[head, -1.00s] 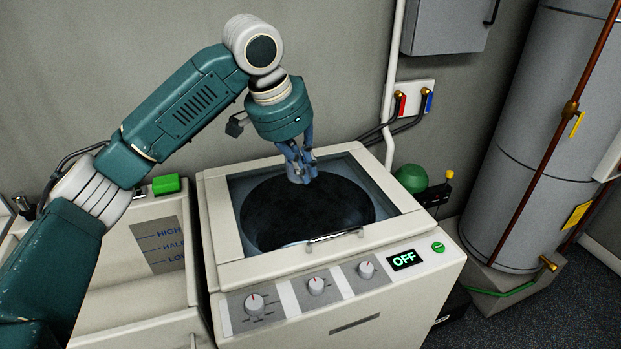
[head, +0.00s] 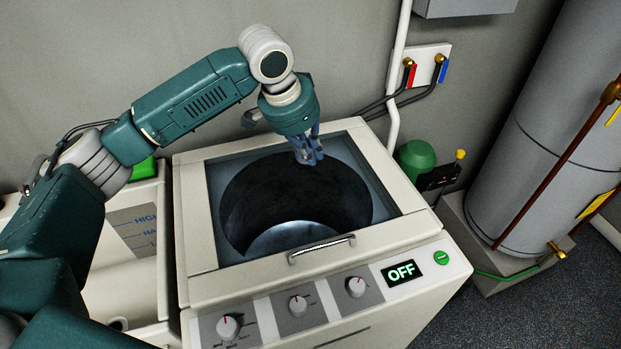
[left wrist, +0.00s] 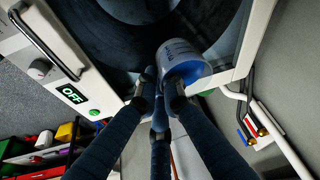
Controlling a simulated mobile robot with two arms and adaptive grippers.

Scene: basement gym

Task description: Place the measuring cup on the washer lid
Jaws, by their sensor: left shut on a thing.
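The washer lid (head: 234,275) is a cream frame around a dark window, with a metal handle at its front; it looks closed. The drum shows through the window. My left gripper (head: 308,158) points down over the back part of the lid. In the left wrist view, my left gripper (left wrist: 160,100) is shut on the measuring cup (left wrist: 184,60), a whitish cup with blue inside and blue marks on its side. The cup appears tilted over the lid's window; I cannot tell its gap to the glass. In the head view the cup is not distinguishable from the fingers. My right gripper is not in view.
The washer's front panel has several knobs and an OFF display (head: 401,272). A second cream machine (head: 132,218) stands at the left. A green round object (head: 417,160), a pipe and taps are behind at the right, and a grey tank (head: 545,130) stands farther right.

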